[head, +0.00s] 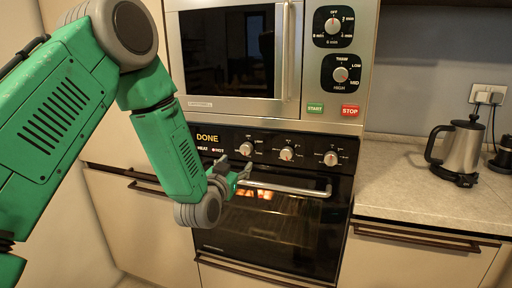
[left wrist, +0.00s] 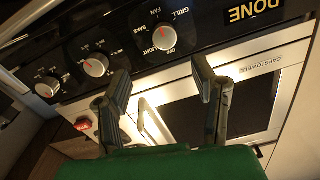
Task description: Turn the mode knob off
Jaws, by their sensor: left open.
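The mode knob (head: 246,149) is the leftmost of three round knobs on the black oven panel, nearest the lit DONE display. In the left wrist view the same knob (left wrist: 164,38) has a red mark and the labels LIGHT, BAKE, FAN and GRILL around it. Its exact setting is too small to read surely. My left gripper (head: 236,170) is open and empty, in front of the oven just below this knob. In the left wrist view its two fingers (left wrist: 160,75) are spread, with the knob beyond their tips and no visible contact. My right gripper is not in view.
Two more oven knobs (head: 287,153) (head: 331,158) sit to the right. The oven handle (head: 290,188) runs across the door close to my gripper. A microwave (head: 240,55) is above. A kettle (head: 460,150) stands on the counter (head: 400,190) at right.

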